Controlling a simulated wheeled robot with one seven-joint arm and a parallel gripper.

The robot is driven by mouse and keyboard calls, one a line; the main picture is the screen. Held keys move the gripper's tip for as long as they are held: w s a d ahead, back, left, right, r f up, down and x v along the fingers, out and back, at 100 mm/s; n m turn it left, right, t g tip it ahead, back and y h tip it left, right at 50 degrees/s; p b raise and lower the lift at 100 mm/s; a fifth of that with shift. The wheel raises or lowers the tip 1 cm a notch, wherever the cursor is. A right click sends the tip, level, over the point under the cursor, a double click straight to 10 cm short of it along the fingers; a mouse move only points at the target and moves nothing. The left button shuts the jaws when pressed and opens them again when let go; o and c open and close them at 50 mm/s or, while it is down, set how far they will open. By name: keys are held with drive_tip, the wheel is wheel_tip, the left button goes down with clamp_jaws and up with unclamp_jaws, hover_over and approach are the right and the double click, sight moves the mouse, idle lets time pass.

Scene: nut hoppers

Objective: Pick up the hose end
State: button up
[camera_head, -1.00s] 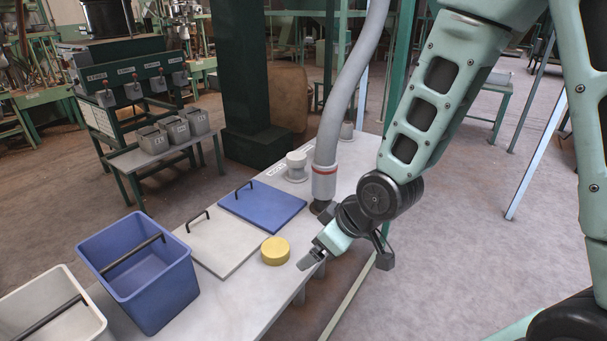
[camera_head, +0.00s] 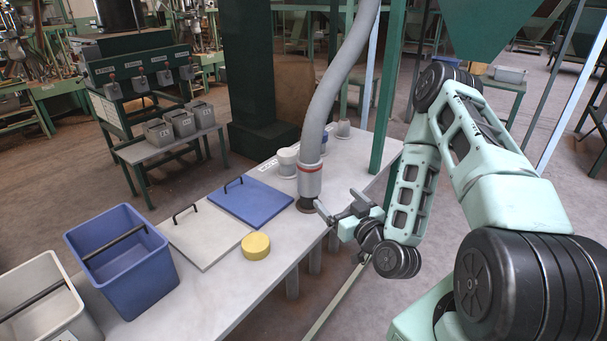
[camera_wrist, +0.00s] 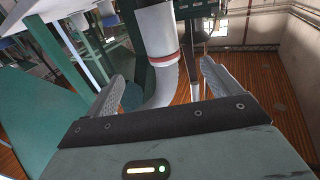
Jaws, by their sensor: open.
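The grey hose (camera_head: 326,85) hangs down to the white table (camera_head: 222,298). Its hose end (camera_head: 309,181) is a light cuff with a red band, over a dark round mouth at the table top. My gripper (camera_head: 338,209) is open just right of the hose end, pointing left towards it. In the wrist view, the hose end (camera_wrist: 158,32) shows ahead between the two spread grey fingers of my gripper (camera_wrist: 160,82). The fingers look apart from it; the exact gap cannot be told.
A yellow disc (camera_head: 256,246), a blue lid (camera_head: 245,200) and a white lid (camera_head: 205,234) lie left of the hose end. White cups (camera_head: 287,162) stand behind it. A blue bin (camera_head: 125,268) and a white bin (camera_head: 45,305) stand front left. A green post (camera_head: 384,90) rises to the right.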

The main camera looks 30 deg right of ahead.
sight(316, 177)
drive_tip(key=w, duration=0.3)
drive_tip(key=w+p, duration=0.1)
drive_tip(key=w, duration=0.3)
drive_tip(key=w+d, duration=0.1)
drive_tip(key=w, duration=0.3)
drive_tip(key=shift+w+r, duration=0.15)
drive_tip(key=shift+w, duration=0.1)
drive_tip(key=shift+w+d+f+p, duration=0.1)
drive_tip(key=shift+w+p, duration=0.3)
drive_tip(key=shift+w, duration=0.55)
drive_tip(key=shift+w+d+f+p, duration=0.15)
drive_tip(key=shift+w+p, duration=0.2)
drive_tip(key=shift+w, duration=0.6)
drive_tip(key=shift+w+d+f+p, duration=0.1)
drive_tip(key=shift+w+p, duration=0.3)
drive_tip(key=shift+w, duration=0.55)
drive_tip(key=c, duration=1.2)
drive_tip(key=shift+r, duration=0.1)
